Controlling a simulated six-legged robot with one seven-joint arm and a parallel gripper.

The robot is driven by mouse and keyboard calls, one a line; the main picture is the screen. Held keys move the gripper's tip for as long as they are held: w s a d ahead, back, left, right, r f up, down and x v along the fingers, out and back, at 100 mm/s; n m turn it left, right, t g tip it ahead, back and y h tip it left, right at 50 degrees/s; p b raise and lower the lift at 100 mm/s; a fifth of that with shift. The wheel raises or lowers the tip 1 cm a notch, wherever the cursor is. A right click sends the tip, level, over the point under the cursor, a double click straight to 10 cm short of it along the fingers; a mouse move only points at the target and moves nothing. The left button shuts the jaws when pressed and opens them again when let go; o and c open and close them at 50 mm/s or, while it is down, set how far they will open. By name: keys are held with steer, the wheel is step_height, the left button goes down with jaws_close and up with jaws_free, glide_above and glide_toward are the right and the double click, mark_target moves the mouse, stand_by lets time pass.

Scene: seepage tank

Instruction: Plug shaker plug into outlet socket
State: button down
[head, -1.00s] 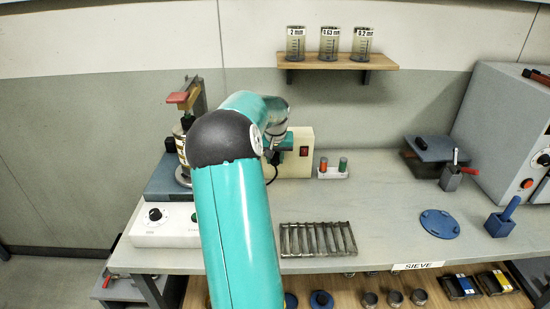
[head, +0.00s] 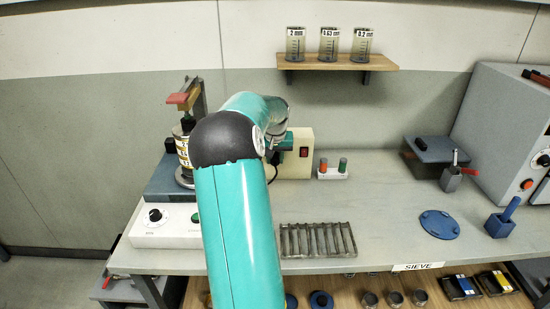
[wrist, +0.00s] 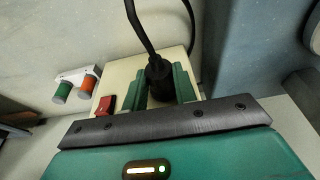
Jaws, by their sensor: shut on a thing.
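The black shaker plug (wrist: 159,80) shows in the wrist view with its cable rising from it. My gripper (wrist: 166,86) is shut on it, with a green finger on each side. The cream outlet box (wrist: 120,75) with a red switch (wrist: 105,105) is right behind the plug. In the head view the outlet box (head: 301,165) stands on the bench against the wall, and my gripper (head: 282,148) is at its left part, mostly hidden by my arm. The socket itself is hidden, so I cannot tell whether the plug is in it.
The sieve shaker (head: 184,160) with its control box (head: 165,224) stands left of my arm. A small holder with red and green pieces (head: 333,170) is right of the outlet box. A slotted rack (head: 318,240) lies in front. A shelf (head: 338,62) with several cups hangs above.

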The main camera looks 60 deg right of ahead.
steer(key=shift+d, duration=0.1)
steer(key=c, duration=1)
jaws_free()
steer(key=shift+c, duration=0.2)
steer(key=shift+r, duration=0.1)
steer(key=shift+v, duration=2.95)
